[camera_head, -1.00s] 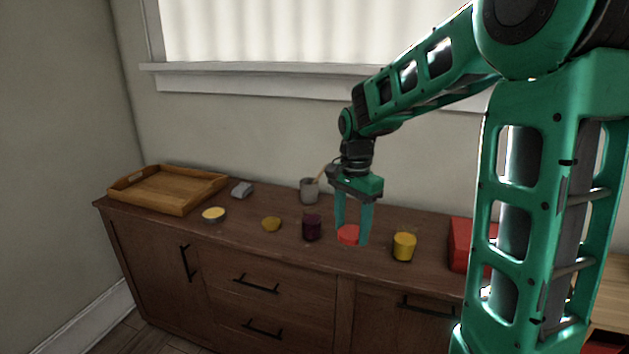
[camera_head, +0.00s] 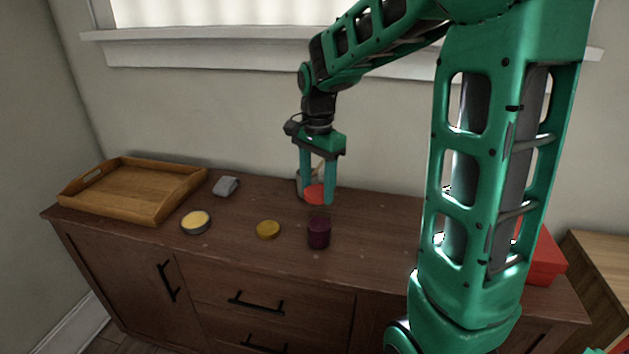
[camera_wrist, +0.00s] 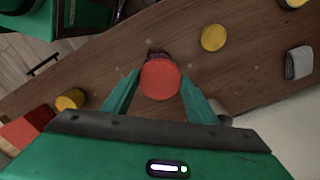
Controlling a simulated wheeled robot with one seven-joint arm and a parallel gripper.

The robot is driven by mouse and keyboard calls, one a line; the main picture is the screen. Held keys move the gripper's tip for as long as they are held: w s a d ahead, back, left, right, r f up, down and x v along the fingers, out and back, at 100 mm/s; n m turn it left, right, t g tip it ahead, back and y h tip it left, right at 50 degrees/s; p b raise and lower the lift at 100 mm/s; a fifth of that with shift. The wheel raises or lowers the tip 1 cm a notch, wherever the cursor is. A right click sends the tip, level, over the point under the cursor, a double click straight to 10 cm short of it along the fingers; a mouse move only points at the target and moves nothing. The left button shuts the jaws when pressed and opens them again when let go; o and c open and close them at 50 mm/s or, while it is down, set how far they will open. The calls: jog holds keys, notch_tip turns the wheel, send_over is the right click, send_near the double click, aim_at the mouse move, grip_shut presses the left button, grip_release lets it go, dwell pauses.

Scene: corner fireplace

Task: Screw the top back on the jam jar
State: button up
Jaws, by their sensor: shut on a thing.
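My gripper (camera_head: 315,192) is shut on a flat red lid (camera_head: 315,195), held level between the two fingertips above the sideboard. The dark purple jam jar (camera_head: 319,234) stands upright and open-looking on the sideboard, just below the lid in the head view, with a gap between them. In the wrist view the red lid (camera_wrist: 160,80) covers most of the jam jar (camera_wrist: 157,53), whose dark edge shows past it. The lid is apart from the jar. The jar's mouth is too dark to make out.
On the sideboard (camera_head: 240,259) are a yellow lid (camera_head: 268,229), a round tin (camera_head: 196,222), a grey cloth (camera_head: 225,186) and a wooden tray (camera_head: 135,190). A yellow jar (camera_wrist: 70,99) and a red box (camera_head: 544,258) stand to the right. A grey cup (camera_wrist: 221,110) is behind my gripper.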

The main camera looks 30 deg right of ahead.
jog(key=shift+d, duration=0.3)
jog(key=shift+s+d+f, duration=0.1)
jog(key=shift+f, duration=0.3)
send_over(319, 220)
jog(key=shift+f, duration=2.3)
jog(key=shift+f, duration=1)
dwell(1.2)
jog(key=shift+m, duration=1.6)
jog(key=shift+m, duration=1.4)
